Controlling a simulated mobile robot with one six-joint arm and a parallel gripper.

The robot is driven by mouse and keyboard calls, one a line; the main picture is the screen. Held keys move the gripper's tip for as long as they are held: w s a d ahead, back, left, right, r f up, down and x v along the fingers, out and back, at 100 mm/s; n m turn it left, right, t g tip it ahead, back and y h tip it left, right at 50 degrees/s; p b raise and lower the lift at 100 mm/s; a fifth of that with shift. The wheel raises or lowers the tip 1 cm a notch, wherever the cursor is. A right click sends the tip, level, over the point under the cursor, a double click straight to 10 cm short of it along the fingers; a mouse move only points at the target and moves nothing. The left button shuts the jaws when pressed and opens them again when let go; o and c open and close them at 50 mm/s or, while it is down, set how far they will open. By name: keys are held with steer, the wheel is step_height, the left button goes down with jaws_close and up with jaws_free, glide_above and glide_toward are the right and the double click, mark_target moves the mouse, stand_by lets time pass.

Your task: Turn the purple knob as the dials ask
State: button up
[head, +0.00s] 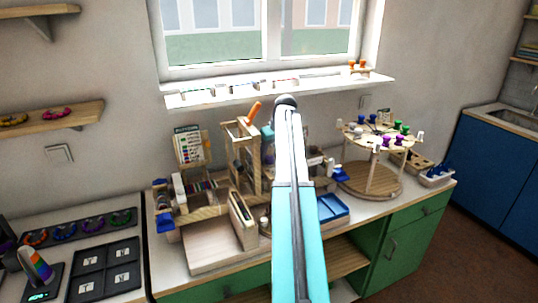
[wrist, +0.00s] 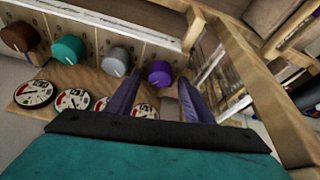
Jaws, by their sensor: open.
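The purple knob (wrist: 160,74) shows in the wrist view at the right end of a row of knobs on a pale wooden panel. A light pointer mark shows near its lower edge. Round dials lie below the knobs; one dial (wrist: 145,111) below the purple knob is partly hidden by my left finger. My gripper (wrist: 160,100) is open, its two dark fingers spread below and either side of the purple knob, apart from it. In the head view my arm covers the middle of the bench, and neither the purple knob nor my fingertips can be made out.
Silver (wrist: 115,61), teal (wrist: 68,49) and brown (wrist: 19,37) knobs sit left of the purple one. A wooden frame (wrist: 262,80) stands close on the right. In the head view a round wooden stand (head: 372,178) is right of my arm.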

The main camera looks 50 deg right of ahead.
steer(key=c, duration=1)
steer(key=shift+s+a, duration=0.1)
steer(key=shift+a, duration=0.15)
steer(key=shift+c, duration=0.2)
steer(key=shift+d+f, duration=0.1)
steer(key=shift+d, duration=0.1)
steer(key=shift+d+n, duration=0.1)
steer(key=shift+n, duration=0.3)
steer(key=shift+n+y, duration=0.3)
steer(key=shift+d+n+y+b, duration=0.15)
steer(key=shift+n+y, duration=0.4)
steer(key=shift+n, duration=0.8)
steer(key=shift+d+n+y+b, duration=0.1)
steer(key=shift+n+y+b, duration=0.3)
steer(key=shift+n, duration=0.95)
